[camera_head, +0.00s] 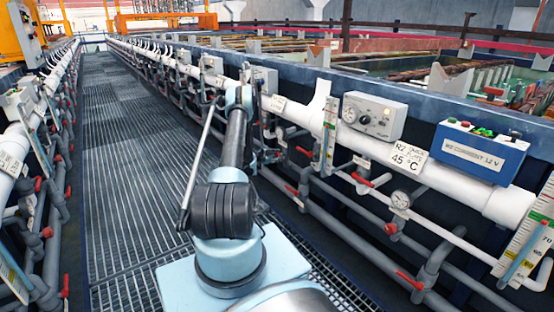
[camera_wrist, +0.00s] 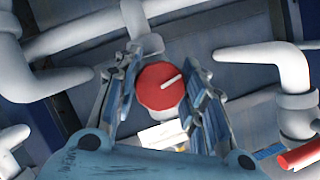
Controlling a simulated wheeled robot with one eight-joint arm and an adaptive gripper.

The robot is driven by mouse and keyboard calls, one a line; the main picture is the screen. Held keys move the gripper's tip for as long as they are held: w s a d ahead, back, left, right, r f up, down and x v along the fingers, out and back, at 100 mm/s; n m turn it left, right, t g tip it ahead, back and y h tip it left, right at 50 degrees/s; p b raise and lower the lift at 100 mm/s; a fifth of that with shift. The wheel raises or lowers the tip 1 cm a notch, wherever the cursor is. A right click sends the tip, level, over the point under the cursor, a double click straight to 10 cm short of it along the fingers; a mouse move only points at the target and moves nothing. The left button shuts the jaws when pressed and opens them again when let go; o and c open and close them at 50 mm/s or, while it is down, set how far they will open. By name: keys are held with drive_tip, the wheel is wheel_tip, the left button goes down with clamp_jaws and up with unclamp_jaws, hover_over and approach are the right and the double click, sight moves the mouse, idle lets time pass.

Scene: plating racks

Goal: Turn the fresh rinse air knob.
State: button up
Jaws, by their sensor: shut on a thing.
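A round red knob (camera_wrist: 161,86) with a white pointer line shows in the middle of the wrist view, the line slanting up to the right. My gripper (camera_wrist: 163,78) has its two jointed fingers on either side of the knob and is shut on it. A white label (camera_wrist: 163,134) sits just below the knob, partly covered by the gripper. In the head view my arm reaches away toward the pipe row on the right, and the knob cannot be made out there.
White pipes (camera_wrist: 265,54) stand close on both sides of my gripper, with a red valve handle (camera_wrist: 300,155) at lower right. In the head view a grey gauge box (camera_head: 374,116) and a blue box (camera_head: 465,150) sit along the right pipe. The grated walkway (camera_head: 125,150) is clear.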

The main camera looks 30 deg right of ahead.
drive_tip(key=m+t, duration=0.1)
drive_tip(key=m, duration=0.1)
drive_tip(key=m+t+h, duration=0.1)
drive_tip(key=m, duration=0.1)
drive_tip(key=shift+m+t, duration=0.3)
drive_tip(key=shift+m, duration=0.1)
drive_tip(key=m, duration=0.2)
drive_tip(key=m+t+h, duration=0.1)
drive_tip(key=m, duration=0.2)
drive_tip(key=shift+s+h, duration=0.1)
drive_tip(key=shift+h, duration=0.2)
drive_tip(key=shift+m+t, duration=0.3)
drive_tip(key=o, duration=1.1)
drive_tip(key=shift+f, duration=0.1)
